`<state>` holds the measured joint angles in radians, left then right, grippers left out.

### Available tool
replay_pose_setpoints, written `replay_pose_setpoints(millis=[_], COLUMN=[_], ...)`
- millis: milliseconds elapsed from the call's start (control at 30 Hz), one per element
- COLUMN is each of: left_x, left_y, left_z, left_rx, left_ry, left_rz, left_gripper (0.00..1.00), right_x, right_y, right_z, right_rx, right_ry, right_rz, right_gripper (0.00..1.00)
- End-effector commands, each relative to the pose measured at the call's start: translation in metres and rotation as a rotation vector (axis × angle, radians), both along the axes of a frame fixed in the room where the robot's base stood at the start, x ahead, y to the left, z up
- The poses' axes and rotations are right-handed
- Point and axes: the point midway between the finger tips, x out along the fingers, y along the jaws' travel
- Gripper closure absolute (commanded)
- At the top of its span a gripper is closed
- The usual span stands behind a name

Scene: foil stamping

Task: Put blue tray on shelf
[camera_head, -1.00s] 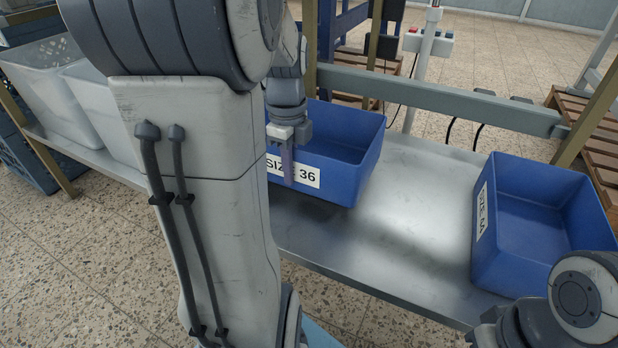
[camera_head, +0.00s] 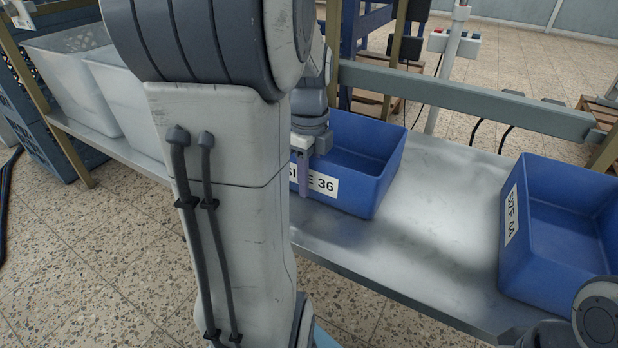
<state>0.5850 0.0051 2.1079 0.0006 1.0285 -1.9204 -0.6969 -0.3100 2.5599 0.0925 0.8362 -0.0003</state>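The blue tray labelled "SIZE 36" (camera_head: 365,190) is at the middle of the metal shelf, partly hidden behind my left arm. My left gripper (camera_head: 304,172) is at its front wall, with one finger in front of the label. It appears shut on the front rim, though the inner finger is hidden. A dark shadow lies on the metal shelf (camera_head: 440,175) below the tray; I cannot tell whether the tray's base touches the shelf. My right gripper is out of view; only part of my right arm shows at bottom right.
A second blue tray (camera_head: 560,225), labelled "SIZE 44", stands on the right of the shelf. Bare metal lies between the two trays. White bins (camera_head: 68,75) stand at the left end. A grey rail (camera_head: 465,100) runs along the back.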

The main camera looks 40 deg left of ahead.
Motion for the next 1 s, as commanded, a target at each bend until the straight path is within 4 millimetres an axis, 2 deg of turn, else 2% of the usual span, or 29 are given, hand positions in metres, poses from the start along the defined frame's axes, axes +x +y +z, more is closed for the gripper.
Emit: replay_pose_setpoints(millis=[267,467,733,833,1000], left_x=[0.000,0.000,0.000,0.000,0.000], left_y=[0.000,0.000,0.000,0.000,0.000], left_z=[0.005,0.028,0.069,0.077,0.079], left_rx=[0.000,0.000,0.001,0.000,0.000], left_ry=[-0.001,-0.001,-0.002,-0.001,0.000], left_rz=[0.000,0.000,0.000,0.000,0.000], left_gripper=[0.64,0.64,0.64,0.64,0.64], right_x=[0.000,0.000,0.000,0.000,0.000], right_y=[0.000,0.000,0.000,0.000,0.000], right_z=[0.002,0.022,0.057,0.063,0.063], right_rx=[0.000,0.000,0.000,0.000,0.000], right_ry=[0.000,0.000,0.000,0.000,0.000], right_rz=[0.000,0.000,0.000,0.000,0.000], right_gripper=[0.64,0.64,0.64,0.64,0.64])
